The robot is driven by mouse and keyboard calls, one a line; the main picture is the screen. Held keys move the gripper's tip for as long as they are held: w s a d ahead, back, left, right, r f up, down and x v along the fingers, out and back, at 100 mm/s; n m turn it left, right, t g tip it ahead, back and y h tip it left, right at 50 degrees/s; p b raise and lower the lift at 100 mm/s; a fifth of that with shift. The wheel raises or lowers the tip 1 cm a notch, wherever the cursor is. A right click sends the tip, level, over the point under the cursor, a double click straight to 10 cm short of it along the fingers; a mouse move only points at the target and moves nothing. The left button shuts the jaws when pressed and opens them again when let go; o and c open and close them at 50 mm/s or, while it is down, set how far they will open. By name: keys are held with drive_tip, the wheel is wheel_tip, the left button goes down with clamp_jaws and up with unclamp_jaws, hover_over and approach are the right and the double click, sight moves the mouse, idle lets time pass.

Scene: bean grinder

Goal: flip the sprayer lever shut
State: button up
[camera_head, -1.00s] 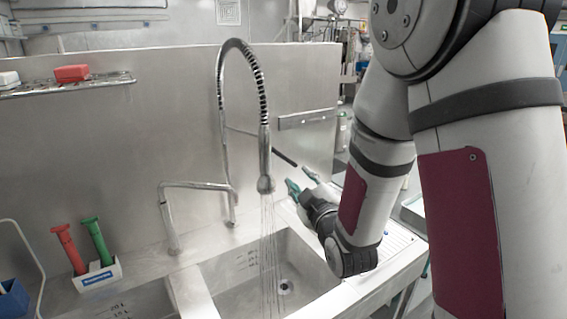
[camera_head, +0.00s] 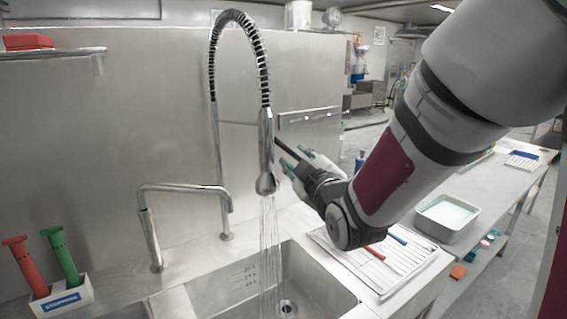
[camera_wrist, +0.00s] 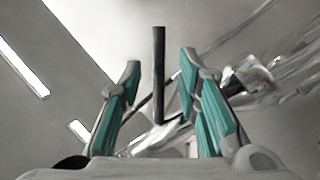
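The sprayer (camera_head: 265,155) is a chrome head hanging from a black spring hose over the sink, with water streaming from it. Its lever (camera_head: 283,149) is a dark bar standing out to the right of the head. In the wrist view the lever (camera_wrist: 159,75) is upright in the picture, between the two green-padded fingers, with gaps on both sides. My gripper (camera_head: 285,157) is open at the lever, right of the sprayer head; the fingers also show in the wrist view (camera_wrist: 160,64). Part of the lever is hidden by the fingers in the head view.
The sink basin (camera_head: 320,295) lies below. A bent tap (camera_head: 185,188) stands left of the sprayer. Red and green tools (camera_head: 62,258) stand in a white holder at left. A drainboard (camera_head: 395,275) with pens and a tray (camera_head: 446,232) are at right.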

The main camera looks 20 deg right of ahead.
sight(294, 155)
drive_tip(key=shift+w+r, duration=0.1)
drive_tip(key=shift+w, duration=1.6)
drive_tip(key=shift+c, duration=0.6)
clamp_jaws()
